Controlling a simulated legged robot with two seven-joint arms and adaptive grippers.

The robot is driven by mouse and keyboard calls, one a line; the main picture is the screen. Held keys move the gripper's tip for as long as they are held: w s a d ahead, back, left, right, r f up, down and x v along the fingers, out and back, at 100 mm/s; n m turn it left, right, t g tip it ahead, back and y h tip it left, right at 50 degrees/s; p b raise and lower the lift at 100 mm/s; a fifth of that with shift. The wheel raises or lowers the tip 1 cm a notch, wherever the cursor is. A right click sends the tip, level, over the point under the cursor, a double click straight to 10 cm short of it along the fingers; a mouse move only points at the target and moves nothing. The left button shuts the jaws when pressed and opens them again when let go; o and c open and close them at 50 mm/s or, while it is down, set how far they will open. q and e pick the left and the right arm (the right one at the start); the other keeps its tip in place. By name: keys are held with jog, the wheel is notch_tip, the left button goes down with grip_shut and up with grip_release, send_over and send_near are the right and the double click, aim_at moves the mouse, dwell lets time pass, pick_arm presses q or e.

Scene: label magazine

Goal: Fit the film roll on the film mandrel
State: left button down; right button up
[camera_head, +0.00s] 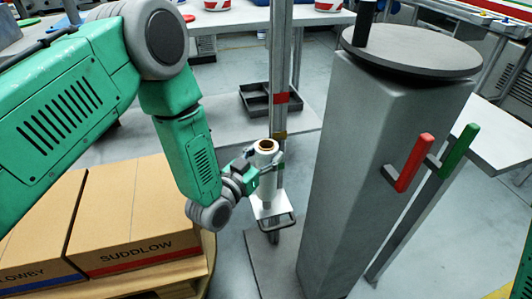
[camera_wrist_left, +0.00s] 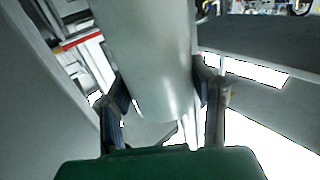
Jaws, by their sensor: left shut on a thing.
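The film roll (camera_head: 264,147) is a pale upright cylinder with a brown core ring at its top. My left gripper (camera_head: 262,166) is shut on it from the left in the head view. In the left wrist view the film roll (camera_wrist_left: 148,60) fills the space between the two fingers of the left gripper (camera_wrist_left: 165,100). A dark upright post (camera_head: 365,20), which looks like the film mandrel, stands on a round grey disc (camera_head: 415,55) on a tall grey pedestal. The roll is well apart from it, lower and to the left. My right gripper is not in view.
A thin metal column (camera_head: 280,70) with red and yellow bands stands behind the roll. A small white platform (camera_head: 270,207) is under the roll; contact is unclear. The pedestal (camera_head: 350,170) carries red (camera_head: 414,163) and green (camera_head: 458,151) handles. Cardboard boxes (camera_head: 135,215) stand at lower left.

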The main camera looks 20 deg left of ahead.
pick_arm(q)
jog(key=shift+f+b, duration=1.8)
jog(key=shift+f, duration=0.9)
jog(key=c, duration=0.6)
grip_release()
jog(key=v, duration=1.2)
